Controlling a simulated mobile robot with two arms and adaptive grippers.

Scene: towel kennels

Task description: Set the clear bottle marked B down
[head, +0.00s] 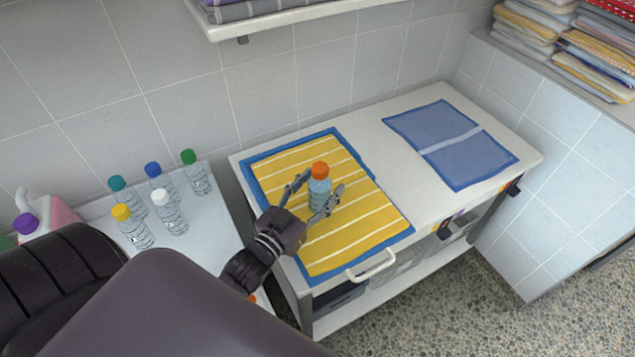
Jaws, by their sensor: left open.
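A clear bottle with an orange cap (319,190) stands upright on the yellow striped towel (345,235) on the white cart top. No letter B can be read on it from here. My left gripper (323,182) is open, with one finger on each side of this bottle. The fingers look apart from it, and the gripper hides part of its lower body. My right gripper is not in view.
A blue towel (450,145) with a pale stripe lies to the right on the cart top (385,165). Several clear bottles with coloured caps (171,218) stand on a white surface at left. A shelf (285,20) hangs above. Folded towels (590,45) are stacked at upper right.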

